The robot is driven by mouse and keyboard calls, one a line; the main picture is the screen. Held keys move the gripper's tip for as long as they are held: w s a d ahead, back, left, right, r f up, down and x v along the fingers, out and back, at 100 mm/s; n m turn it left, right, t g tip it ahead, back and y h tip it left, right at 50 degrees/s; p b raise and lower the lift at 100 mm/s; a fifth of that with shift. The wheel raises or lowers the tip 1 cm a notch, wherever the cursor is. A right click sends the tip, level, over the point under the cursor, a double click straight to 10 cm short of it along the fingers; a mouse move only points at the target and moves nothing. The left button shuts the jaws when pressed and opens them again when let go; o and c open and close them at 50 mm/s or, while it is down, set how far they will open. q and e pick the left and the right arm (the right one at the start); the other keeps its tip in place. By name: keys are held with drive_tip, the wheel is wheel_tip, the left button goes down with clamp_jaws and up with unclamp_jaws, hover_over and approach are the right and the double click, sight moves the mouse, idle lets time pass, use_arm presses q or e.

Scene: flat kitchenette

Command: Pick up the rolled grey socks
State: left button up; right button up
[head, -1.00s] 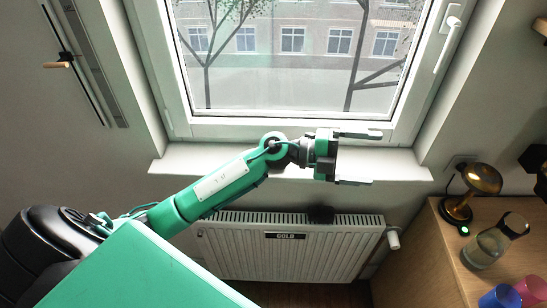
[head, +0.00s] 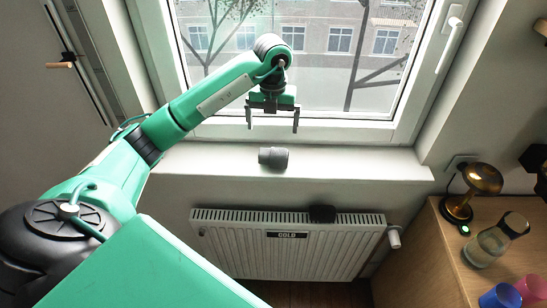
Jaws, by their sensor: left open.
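The rolled grey socks (head: 273,158) lie as a small dark grey bundle on the white windowsill (head: 360,161), left of its middle. My left gripper (head: 272,126) is open and empty, its two fingers pointing down. In the picture it is just above the socks, with a gap between the fingertips and the bundle. The socks show whole. My right gripper is not in view.
A dark bundle (head: 322,213) lies on top of the white radiator (head: 290,250) below the sill. At right, a wooden cabinet top (head: 455,250) carries a brass lamp (head: 484,180), a glass bottle (head: 487,246) and blue and pink cups. The sill's right part is clear.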

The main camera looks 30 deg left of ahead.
sight(272, 155)
use_arm(q)
wheel_tip(272, 155, down, 8)
drive_tip(key=shift+r+p, duration=0.1)
drive_tip(key=shift+p, duration=0.75)
drive_tip(key=f+p, duration=0.3)
drive_tip(key=f, duration=0.1)
drive_tip(key=shift+s+d, duration=0.15)
drive_tip(key=shift+s, duration=0.15)
drive_tip(key=shift+f, duration=0.7)
drive_tip(key=c, duration=0.9)
drive_tip(key=shift+c, duration=0.5)
